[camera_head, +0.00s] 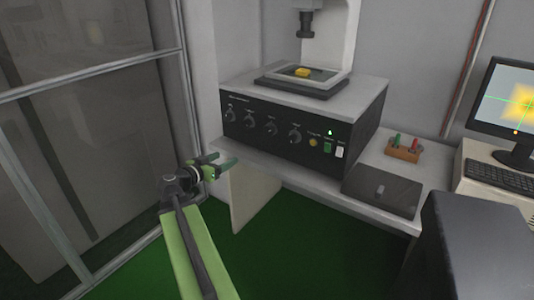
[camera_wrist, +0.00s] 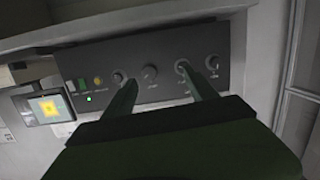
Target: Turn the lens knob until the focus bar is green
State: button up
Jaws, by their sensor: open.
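A black control panel (camera_head: 285,133) carries a row of several round knobs; their labels are too small to read, so I cannot tell which is the lens knob. One knob (camera_wrist: 150,72) shows between my fingers in the wrist view, which sees the panel upside down. My gripper (camera_head: 226,158) is open and empty, below and apart from the panel's left part. It also shows in the wrist view (camera_wrist: 158,77), its fingertips overlapping the neighbouring knobs. The monitor (camera_head: 508,103) shows a yellow patch with green crosshair lines and a small yellow-orange mark below. I cannot make out a focus bar.
A microscope (camera_head: 305,26) with a yellow sample (camera_head: 302,72) on its stage stands above the panel. A green light (camera_head: 330,132) is lit on the panel. A wooden block (camera_head: 404,152) with green and red pegs sits right. A metal-framed partition (camera_head: 187,65) stands left.

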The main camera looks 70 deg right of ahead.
jog(key=s+d+r+m+g+h, duration=0.1)
jog(key=s+d+m+h, duration=0.1)
jog(key=s+d, duration=0.25)
send_near(267, 132)
jog(key=x, duration=0.9)
jog(key=shift+s+d+b, duration=0.1)
jog(key=shift+d+b, duration=0.05)
jog(key=shift+b, duration=0.2)
jog(key=c, duration=1.4)
